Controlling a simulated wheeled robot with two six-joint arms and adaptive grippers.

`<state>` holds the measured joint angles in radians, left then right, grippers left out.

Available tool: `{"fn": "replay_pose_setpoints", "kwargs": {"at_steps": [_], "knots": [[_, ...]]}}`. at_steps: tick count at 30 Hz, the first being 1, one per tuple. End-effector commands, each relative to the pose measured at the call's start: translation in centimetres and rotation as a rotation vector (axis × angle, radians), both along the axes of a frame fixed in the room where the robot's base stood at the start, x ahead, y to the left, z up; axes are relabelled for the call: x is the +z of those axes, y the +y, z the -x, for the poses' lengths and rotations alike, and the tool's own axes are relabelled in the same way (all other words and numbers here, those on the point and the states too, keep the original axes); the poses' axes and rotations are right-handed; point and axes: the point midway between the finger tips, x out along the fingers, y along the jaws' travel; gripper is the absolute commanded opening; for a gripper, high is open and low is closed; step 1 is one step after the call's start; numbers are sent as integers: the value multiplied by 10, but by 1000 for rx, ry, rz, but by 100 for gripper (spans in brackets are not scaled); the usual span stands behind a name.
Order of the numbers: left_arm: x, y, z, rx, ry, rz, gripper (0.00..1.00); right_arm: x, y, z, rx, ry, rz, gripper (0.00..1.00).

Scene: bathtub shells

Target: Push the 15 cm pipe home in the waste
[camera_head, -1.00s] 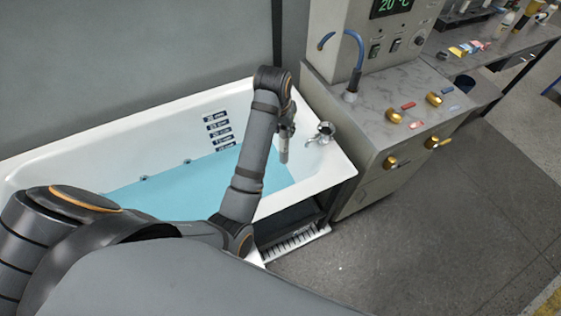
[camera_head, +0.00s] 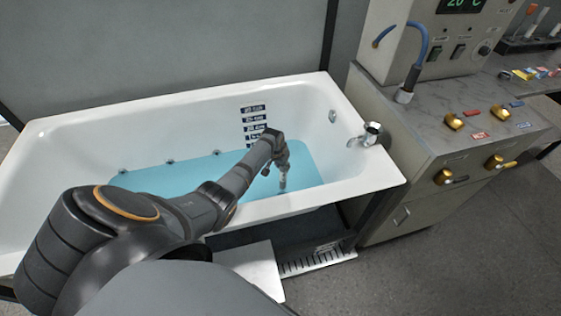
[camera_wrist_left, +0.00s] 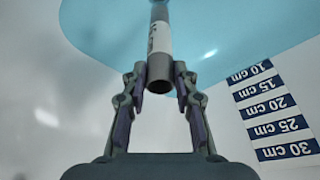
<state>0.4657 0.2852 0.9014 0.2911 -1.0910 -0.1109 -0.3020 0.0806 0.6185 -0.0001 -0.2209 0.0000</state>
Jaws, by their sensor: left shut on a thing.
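My left gripper (camera_head: 280,160) reaches down inside the white bathtub (camera_head: 90,122), low over the blue water (camera_head: 180,180). It is shut on a grey pipe with a pale label band (camera_wrist_left: 159,40). In the head view the pipe (camera_head: 283,182) points down, roughly upright, and its lower end is at or in the water. I cannot make out the waste. My right gripper is not in view.
A depth scale (camera_head: 254,125) is on the tub's back wall. A chrome tap (camera_head: 370,134) is on the right rim. A grey console (camera_head: 470,125) with brass knobs stands to the right. A grated step (camera_head: 320,258) lies before the tub. Grey floor is free at the front right.

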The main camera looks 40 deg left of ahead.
Motion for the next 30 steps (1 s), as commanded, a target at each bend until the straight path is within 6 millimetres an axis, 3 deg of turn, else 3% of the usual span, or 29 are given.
{"fn": "replay_pose_setpoints", "kwargs": {"at_steps": [15,30], "knots": [[3,0,3,4,1,2,0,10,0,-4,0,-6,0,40],[-54,0,2,3,-1,2,0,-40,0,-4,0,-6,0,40]]}}
